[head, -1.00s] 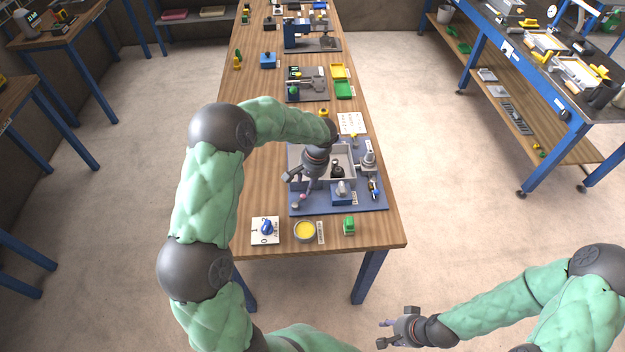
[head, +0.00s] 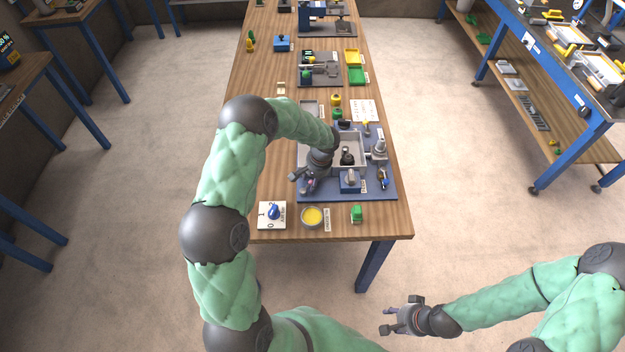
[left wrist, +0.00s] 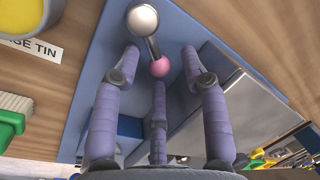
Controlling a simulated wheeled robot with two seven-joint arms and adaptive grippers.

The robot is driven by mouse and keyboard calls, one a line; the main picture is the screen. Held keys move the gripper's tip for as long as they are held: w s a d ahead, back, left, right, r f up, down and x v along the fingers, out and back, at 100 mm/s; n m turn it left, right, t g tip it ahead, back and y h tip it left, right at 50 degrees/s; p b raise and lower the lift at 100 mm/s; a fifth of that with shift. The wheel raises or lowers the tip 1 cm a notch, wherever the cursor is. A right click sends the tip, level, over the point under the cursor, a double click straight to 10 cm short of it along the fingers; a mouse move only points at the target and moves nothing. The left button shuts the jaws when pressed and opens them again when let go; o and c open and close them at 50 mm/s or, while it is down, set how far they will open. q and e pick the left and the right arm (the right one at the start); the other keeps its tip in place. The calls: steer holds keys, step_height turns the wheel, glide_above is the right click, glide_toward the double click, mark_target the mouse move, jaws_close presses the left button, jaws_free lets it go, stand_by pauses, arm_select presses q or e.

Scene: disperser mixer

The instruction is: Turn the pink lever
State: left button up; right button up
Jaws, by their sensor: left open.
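The pink lever is a metal ball on a short rod with a pink knob (left wrist: 160,67), near the top of the left wrist view. It is mounted on the blue base plate (head: 383,194) of the mixer. My left gripper (left wrist: 158,62) is open, with its purple fingers around the knob; I cannot tell whether any finger touches it. In the head view my left gripper (head: 304,185) is low over the plate's left front part and hides the lever. My right gripper (head: 393,322) hangs in front of the table, apart from everything; its fingers look spread and empty.
A grey tray (head: 358,136) and a blue block with a grey knob (head: 350,184) stand right of my left gripper. A white switch panel (head: 266,222), yellow tin (head: 312,216) and green object (head: 356,214) line the table's front edge.

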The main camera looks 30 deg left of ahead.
mark_target(316, 192)
arm_select(q)
steer(key=shift+c, duration=0.3)
jaws_close()
steer(key=shift+d+m, duration=0.1)
steer(key=shift+m, duration=0.2)
steer(key=shift+s+d+f+m+t+b, duration=0.1)
steer(key=shift+d+m+t+b, duration=0.15)
steer(key=shift+m, duration=0.2)
steer(key=shift+s+d+m+t+b, duration=0.1)
steer(key=shift+m+b, duration=0.25)
steer(key=shift+m, duration=0.1)
steer(key=m, duration=0.1)
steer(key=d+m, duration=0.1)
steer(key=shift+s+m+b, duration=0.25)
steer(key=shift+m+b, duration=0.05)
steer(key=shift+b, duration=0.1)
steer(key=shift+s+d+m+t, duration=0.15)
steer(key=shift+s+m+t, duration=0.05)
steer(key=shift+m, duration=0.4)
steer(key=shift+s+d+m+t, duration=0.15)
steer(key=shift+m, duration=0.45)
steer(key=shift+s+d+m+h, duration=0.15)
steer(key=shift+s+m+h, duration=0.05)
steer(key=shift+m, duration=0.45)
steer(key=shift+s+d+m+h, duration=0.1)
steer(key=shift+s+m+h, duration=0.1)
steer(key=shift+m, duration=0.45)
